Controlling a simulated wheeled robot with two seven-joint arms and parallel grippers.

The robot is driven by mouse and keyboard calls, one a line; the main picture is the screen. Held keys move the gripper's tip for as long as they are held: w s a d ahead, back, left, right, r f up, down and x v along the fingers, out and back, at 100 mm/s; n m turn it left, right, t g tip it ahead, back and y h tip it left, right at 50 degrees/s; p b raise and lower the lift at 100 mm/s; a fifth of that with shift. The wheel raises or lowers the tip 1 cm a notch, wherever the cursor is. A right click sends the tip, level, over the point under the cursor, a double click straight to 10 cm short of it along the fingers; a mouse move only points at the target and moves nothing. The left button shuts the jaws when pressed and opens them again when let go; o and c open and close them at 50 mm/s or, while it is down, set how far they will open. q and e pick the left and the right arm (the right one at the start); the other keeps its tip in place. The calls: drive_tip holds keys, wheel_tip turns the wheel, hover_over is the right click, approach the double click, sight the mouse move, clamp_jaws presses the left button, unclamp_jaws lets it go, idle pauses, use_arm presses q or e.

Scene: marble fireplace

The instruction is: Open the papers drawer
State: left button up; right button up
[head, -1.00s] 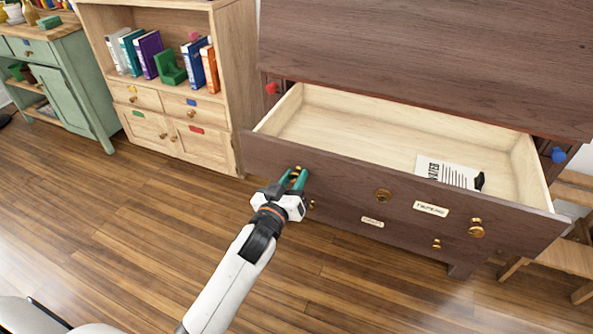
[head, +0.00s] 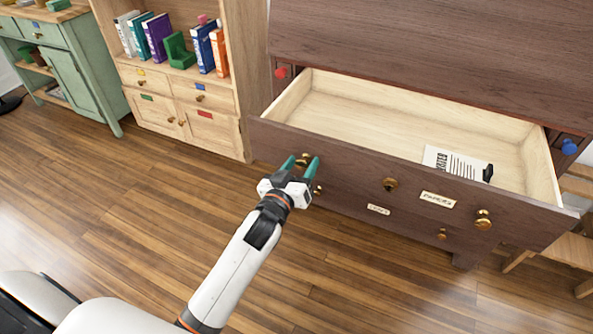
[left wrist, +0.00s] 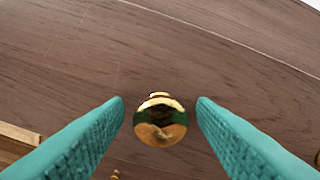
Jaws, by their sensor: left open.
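The papers drawer (head: 350,162) of the dark wooden chest is pulled out, with its pale inside in view. A printed sheet (head: 452,161) and a small black item (head: 488,173) lie in it. Its front carries a label (head: 438,199), a left brass knob (head: 304,158), a right brass knob (head: 483,219) and a brass keyhole plate (head: 390,184). My left gripper (head: 301,163) is open at the left knob. In the left wrist view the knob (left wrist: 160,120) sits between the teal fingers, with gaps on both sides. My right gripper is not in view.
A lower drawer with a small label (head: 378,209) is shut below. A light wooden bookcase (head: 205,110) and a green cabinet (head: 85,85) stand to the left. A wooden stool or bench (head: 560,245) is at the right. The floor in front is clear.

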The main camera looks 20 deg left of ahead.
use_arm(q)
drive_tip(key=s+p, duration=0.1)
drive_tip(key=s, duration=1.1)
drive_tip(key=shift+a+p, duration=0.2)
drive_tip(key=shift+p, duration=0.2)
drive_tip(key=shift+f, duration=0.1)
